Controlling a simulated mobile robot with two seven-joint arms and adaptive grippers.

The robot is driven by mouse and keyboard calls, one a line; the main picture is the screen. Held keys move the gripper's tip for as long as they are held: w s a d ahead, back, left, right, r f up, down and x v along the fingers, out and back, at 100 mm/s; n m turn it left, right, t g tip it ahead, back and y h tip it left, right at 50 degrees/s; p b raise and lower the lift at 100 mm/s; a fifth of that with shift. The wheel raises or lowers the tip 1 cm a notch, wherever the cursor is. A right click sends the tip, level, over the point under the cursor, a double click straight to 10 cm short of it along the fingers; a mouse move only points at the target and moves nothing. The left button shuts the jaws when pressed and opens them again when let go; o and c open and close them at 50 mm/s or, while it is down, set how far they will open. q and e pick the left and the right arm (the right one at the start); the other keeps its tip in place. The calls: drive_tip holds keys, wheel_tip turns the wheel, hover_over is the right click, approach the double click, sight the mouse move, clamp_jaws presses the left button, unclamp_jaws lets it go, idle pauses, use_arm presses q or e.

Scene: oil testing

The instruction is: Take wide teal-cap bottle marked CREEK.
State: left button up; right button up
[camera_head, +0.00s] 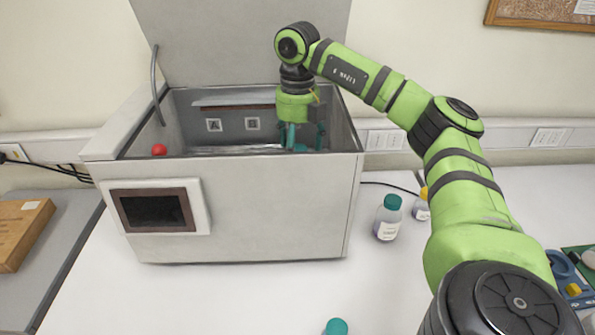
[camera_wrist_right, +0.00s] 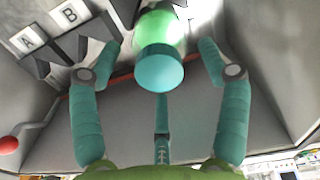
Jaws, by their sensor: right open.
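A teal-cap bottle (camera_wrist_right: 160,38) with a greenish body is inside the open grey bath, in the right wrist view; its marking is not readable. My right gripper (camera_head: 303,137) reaches down into the bath. In the wrist view its teal fingers are open and spread around the bottle's cap, with gaps at the sides. In the head view the bath's front wall and the gripper hide this bottle. Another teal-cap bottle (camera_head: 388,220) stands on the table right of the bath, its label too small to read. A further teal cap (camera_head: 336,327) shows at the bottom edge. My left gripper is not in view.
The bath (camera_head: 265,200) has its lid (camera_head: 240,40) raised, high walls and inner labels A (camera_wrist_right: 28,40) and B (camera_wrist_right: 70,15). A red ball (camera_head: 159,150) is at its left. A yellow-cap bottle (camera_head: 421,208) stands near my right arm. The front table is mostly clear.

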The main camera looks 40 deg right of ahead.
drive_tip(key=shift+w+f, duration=0.1)
drive_tip(key=shift+f, duration=0.8)
drive_tip(key=shift+c, duration=1.3)
clamp_jaws()
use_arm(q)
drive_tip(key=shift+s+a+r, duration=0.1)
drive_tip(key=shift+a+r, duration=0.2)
use_arm(e)
drive_tip(key=shift+a, duration=0.1)
